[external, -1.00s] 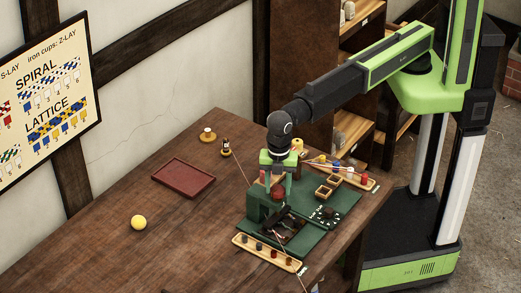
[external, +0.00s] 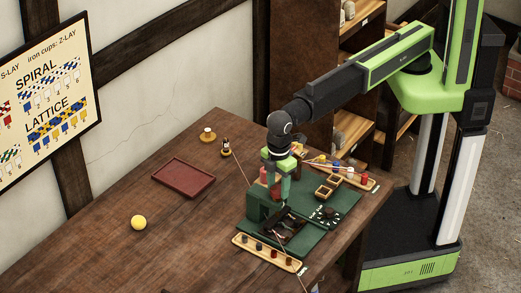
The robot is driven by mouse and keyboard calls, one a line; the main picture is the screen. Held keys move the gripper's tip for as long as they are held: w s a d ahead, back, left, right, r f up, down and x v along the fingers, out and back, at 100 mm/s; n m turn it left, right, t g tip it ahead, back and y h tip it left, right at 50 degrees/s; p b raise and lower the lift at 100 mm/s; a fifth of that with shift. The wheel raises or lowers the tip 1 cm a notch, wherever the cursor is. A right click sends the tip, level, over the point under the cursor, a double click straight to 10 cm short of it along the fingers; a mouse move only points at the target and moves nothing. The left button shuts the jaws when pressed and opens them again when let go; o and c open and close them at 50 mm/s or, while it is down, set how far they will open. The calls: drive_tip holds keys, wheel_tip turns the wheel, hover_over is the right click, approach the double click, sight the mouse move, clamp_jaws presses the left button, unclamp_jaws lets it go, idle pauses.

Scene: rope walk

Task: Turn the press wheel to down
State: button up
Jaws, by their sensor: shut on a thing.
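The green press (external: 256,207) stands on a dark green base board at the near right of the table. Its red press wheel (external: 275,191) shows at the top of the press, partly hidden by my gripper. My gripper (external: 281,194) points down over the press and is shut on the wheel. Its fingertips and the wheel's exact angle are too small to make out.
A tray of small pegs (external: 268,253) lies in front of the press. Small wooden boxes (external: 326,187) and a rack of coloured pieces (external: 345,174) are to the right. A red tray (external: 184,178) and yellow ball (external: 138,222) are at left, with bare table between.

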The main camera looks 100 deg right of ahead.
sight(278, 189)
idle(0.3)
drive_tip(key=shift+s, duration=0.1)
drive_tip(key=o, duration=1.4)
drive_tip(key=shift+r, duration=0.15)
wheel_tip(278, 189, up, 17)
drive_tip(key=p, duration=1.7)
